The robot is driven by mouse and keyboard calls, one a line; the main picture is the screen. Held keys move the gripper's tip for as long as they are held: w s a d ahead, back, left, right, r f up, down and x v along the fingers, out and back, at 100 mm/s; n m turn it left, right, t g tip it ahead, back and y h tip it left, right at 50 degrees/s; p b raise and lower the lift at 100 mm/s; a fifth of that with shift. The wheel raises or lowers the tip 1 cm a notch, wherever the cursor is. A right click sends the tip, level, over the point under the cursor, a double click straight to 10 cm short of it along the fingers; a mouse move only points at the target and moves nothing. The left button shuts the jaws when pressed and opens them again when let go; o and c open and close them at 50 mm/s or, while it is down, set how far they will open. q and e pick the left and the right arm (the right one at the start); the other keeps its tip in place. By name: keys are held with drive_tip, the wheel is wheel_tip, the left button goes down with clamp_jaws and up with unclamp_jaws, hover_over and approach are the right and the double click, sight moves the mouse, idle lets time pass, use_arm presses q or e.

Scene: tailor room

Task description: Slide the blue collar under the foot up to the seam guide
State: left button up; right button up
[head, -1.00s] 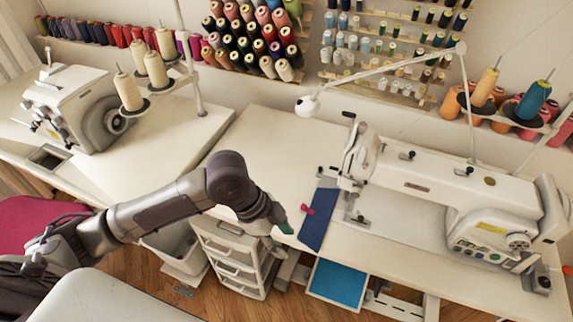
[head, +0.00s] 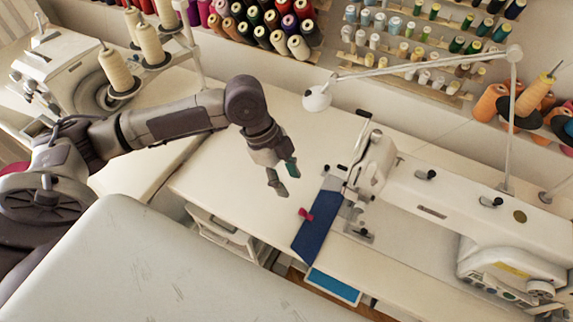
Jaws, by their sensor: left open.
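The blue collar (head: 312,238) is a dark blue strip lying flat on the white sewing table. Its far end is beside the head of the white sewing machine (head: 450,208); whether it is under the foot I cannot tell. A small magenta clip or bow (head: 305,214) sits on its left edge. My left gripper (head: 285,182) is open and empty above the table, left of the collar and apart from it. The seam guide cannot be made out for sure. My right gripper is not in view.
A bright blue tray or panel (head: 333,287) shows below the table's front edge. A thin lamp arm with a white head (head: 317,98) stands behind the machine. Thread racks line the wall. The table left of the collar (head: 225,180) is clear.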

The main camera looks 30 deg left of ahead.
use_arm(q)
hover_over(303, 211)
drive_tip(key=a, duration=0.3)
drive_tip(key=f, duration=0.5)
drive_tip(key=shift+d, duration=0.2)
drive_tip(key=x, duration=0.5)
drive_tip(key=shift+d+f, duration=0.2)
drive_tip(key=shift+f, duration=0.35)
drive_tip(key=shift+c, duration=0.7)
clamp_jaws()
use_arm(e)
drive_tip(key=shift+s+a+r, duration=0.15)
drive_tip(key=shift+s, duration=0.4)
